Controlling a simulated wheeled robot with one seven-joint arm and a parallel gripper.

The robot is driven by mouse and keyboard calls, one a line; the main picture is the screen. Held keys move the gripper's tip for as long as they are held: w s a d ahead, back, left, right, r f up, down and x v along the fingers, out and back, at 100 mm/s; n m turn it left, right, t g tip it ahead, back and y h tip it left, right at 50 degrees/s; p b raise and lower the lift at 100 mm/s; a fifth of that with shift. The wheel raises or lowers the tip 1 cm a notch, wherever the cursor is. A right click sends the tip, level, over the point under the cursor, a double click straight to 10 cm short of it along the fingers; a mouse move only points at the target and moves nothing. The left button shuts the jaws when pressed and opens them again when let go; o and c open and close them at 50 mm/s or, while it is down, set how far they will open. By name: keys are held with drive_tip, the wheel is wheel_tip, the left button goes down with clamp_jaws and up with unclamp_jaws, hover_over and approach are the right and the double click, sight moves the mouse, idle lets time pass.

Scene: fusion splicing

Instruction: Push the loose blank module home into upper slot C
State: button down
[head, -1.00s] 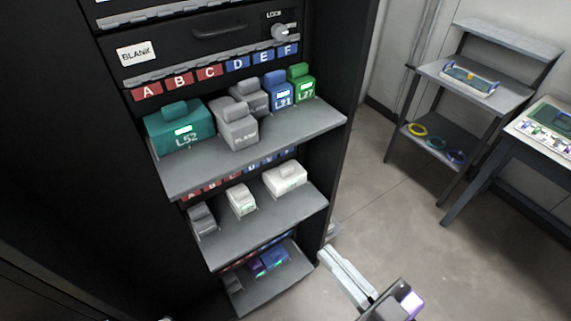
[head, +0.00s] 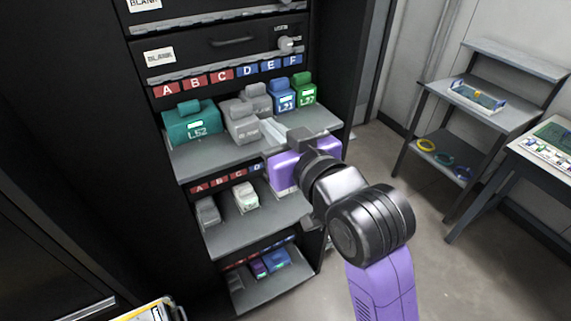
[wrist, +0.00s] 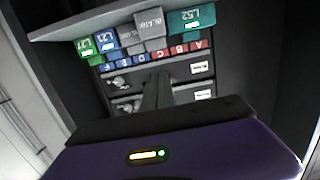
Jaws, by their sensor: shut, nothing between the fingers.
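The loose blank module (head: 241,123) is a grey block on the upper shelf, below the red C label (head: 219,76). It stands further forward than the grey blank (head: 257,98) behind and right of it. In the wrist view, where the rack appears upside down, the loose blank (wrist: 150,24) is near the top. My gripper (head: 272,134) is shut and empty, in front of the upper shelf, right of and apart from the loose blank. In the wrist view its closed fingers (wrist: 157,88) point toward the rack.
A teal L52 module (head: 191,123) stands left of the loose blank. Blue L21 (head: 282,96) and green L27 (head: 304,91) stand to the right. The upper shelf (head: 200,162) has bare room along its front. Lower shelves hold more modules. A side table (head: 485,95) stands far right.

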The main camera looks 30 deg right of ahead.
sight(242, 120)
wheel_tip(242, 120, down, 5)
drive_tip(key=s+g, duration=0.2)
drive_tip(key=shift+g, duration=0.3)
drive_tip(key=shift+w+r+b+x, duration=0.2)
drive_tip(key=shift+r+b+x, duration=0.45)
drive_tip(key=shift+x, duration=2.6)
drive_tip(key=shift+w+r+b+x, duration=0.2)
drive_tip(key=shift+r+b+x, duration=0.35)
drive_tip(key=shift+x, duration=2.7)
drive_tip(key=shift+w+r+b+x, duration=0.3)
drive_tip(key=shift+b+x, duration=0.55)
drive_tip(key=shift+x, duration=2.4)
drive_tip(key=shift+s+d+r+p, duration=0.1)
drive_tip(key=shift+s+p, duration=0.7)
drive_tip(key=shift+s, duration=1.3)
drive_tip(key=shift+s+d+p, duration=0.1)
drive_tip(key=shift+s+p, duration=0.65)
drive_tip(key=shift+s, duration=1.3)
